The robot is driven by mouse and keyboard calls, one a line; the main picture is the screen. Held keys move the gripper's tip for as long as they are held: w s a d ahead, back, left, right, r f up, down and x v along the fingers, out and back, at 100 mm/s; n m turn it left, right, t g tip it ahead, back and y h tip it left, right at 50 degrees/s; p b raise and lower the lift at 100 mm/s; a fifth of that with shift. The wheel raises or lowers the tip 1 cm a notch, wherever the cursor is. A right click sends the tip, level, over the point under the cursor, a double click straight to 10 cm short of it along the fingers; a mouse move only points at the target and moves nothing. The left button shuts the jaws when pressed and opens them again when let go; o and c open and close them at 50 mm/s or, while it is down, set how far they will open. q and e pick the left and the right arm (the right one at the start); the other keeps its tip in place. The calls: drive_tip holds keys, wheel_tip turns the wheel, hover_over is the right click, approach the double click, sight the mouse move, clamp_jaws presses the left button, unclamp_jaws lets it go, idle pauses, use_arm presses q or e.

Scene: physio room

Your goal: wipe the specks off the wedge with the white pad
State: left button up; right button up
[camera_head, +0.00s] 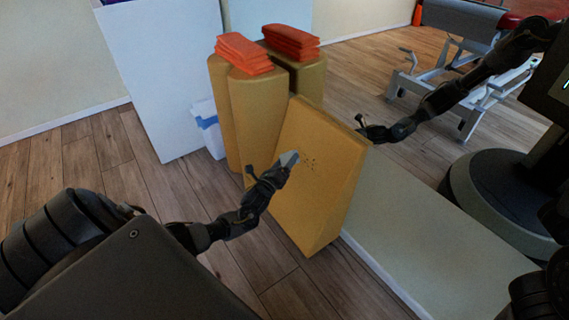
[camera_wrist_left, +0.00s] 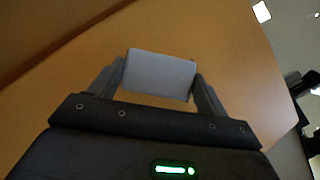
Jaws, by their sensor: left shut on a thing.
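The yellow-tan wedge (camera_head: 325,140) stands on end, leaning by the wall, its broad sloping face towards me. A small cluster of dark specks (camera_head: 311,162) is near the middle of that face. My left gripper (camera_head: 282,168) is shut on the white pad (camera_head: 289,158), just left of the specks. In the left wrist view the pad (camera_wrist_left: 160,75) sits between both fingers, before the wedge's face (camera_wrist_left: 225,40); specks do not show there. I cannot tell whether the pad touches the face. My right gripper is not in view.
A tan roll (camera_head: 256,115) topped with folded orange cloths (camera_head: 243,54) stands behind the wedge. A white bin with blue (camera_head: 208,125) and a white panel (camera_head: 160,75) are left. A mirror behind seems to reflect my arm and a treatment bench (camera_head: 455,55). Wooden floor at left is clear.

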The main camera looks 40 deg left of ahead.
use_arm(q)
drive_tip(key=shift+s+d+p, duration=0.25)
drive_tip(key=shift+d+p, duration=0.2)
drive_tip(key=shift+d, duration=0.4)
drive_tip(key=shift+s+d+p, duration=0.2)
drive_tip(key=shift+d+p, duration=0.3)
drive_tip(key=shift+d, duration=0.4)
drive_tip(key=shift+s+d+p, duration=0.25)
drive_tip(key=shift+d+p, duration=0.2)
drive_tip(key=shift+d, duration=0.4)
drive_tip(key=shift+s+d+p, duration=0.25)
drive_tip(key=shift+d+p, duration=0.1)
drive_tip(key=shift+d, duration=0.5)
drive_tip(key=shift+s+d+p, duration=0.25)
drive_tip(key=shift+d+p, duration=0.1)
drive_tip(key=shift+d, duration=0.2)
drive_tip(key=shift+s+d+p, duration=0.2)
drive_tip(key=shift+d+p, duration=0.1)
drive_tip(key=shift+d, duration=0.2)
drive_tip(key=shift+s+d+p, duration=0.2)
drive_tip(key=shift+d, duration=0.5)
drive_tip(key=shift+s+d+p, duration=0.25)
drive_tip(key=shift+d, duration=0.45)
drive_tip(key=shift+s+d+p, duration=0.2)
drive_tip(key=shift+d, duration=0.5)
drive_tip(key=shift+w+d+r+p, duration=0.1)
drive_tip(key=shift+w+r+p, duration=0.2)
drive_tip(key=shift+r+p, duration=0.5)
